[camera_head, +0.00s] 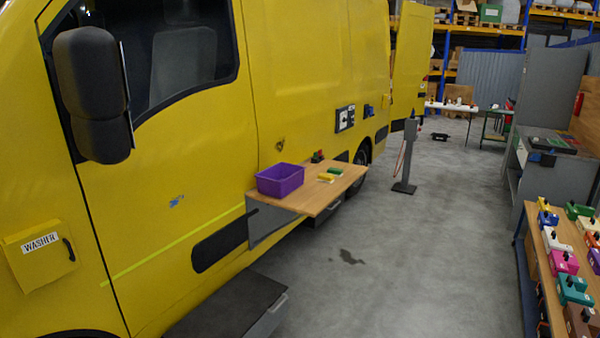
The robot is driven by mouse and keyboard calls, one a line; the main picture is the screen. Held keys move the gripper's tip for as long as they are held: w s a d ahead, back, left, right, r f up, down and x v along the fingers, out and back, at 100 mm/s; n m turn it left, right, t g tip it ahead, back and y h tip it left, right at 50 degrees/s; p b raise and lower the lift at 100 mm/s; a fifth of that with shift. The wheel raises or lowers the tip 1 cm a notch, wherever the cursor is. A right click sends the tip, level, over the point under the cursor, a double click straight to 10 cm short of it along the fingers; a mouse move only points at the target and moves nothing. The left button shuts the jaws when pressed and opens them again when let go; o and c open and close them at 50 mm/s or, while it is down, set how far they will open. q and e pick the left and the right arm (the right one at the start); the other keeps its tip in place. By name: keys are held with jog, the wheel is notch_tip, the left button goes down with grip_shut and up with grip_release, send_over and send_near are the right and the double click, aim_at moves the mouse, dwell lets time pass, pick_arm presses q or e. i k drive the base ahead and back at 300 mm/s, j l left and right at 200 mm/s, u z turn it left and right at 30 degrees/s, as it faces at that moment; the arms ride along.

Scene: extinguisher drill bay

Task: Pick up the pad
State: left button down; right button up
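A wooden shelf (312,201) juts from the side of the yellow van. On it lie a flat yellow piece (326,178) and a flat green piece (335,170) side by side. Either could be the pad; they are too small to tell. A purple bin (280,179) stands at the shelf's left end, and its inside is mostly hidden. A small red and green item (318,156) sits at the shelf's back edge against the van. Neither of my grippers is in view.
A washer box (42,254) is on the van at left, and a dark step (222,305) sits below. A bench (545,250) with several coloured items stands at right. A grey post (405,160) stands further back. The floor (420,250) between is clear except for a dark stain.

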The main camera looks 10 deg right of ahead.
aim_at(336, 171)
jog(key=i+l+u, duration=0.55)
jog(key=i+l, duration=0.15)
jog(key=i+l+u, duration=0.25)
jog(key=l, duration=0.3)
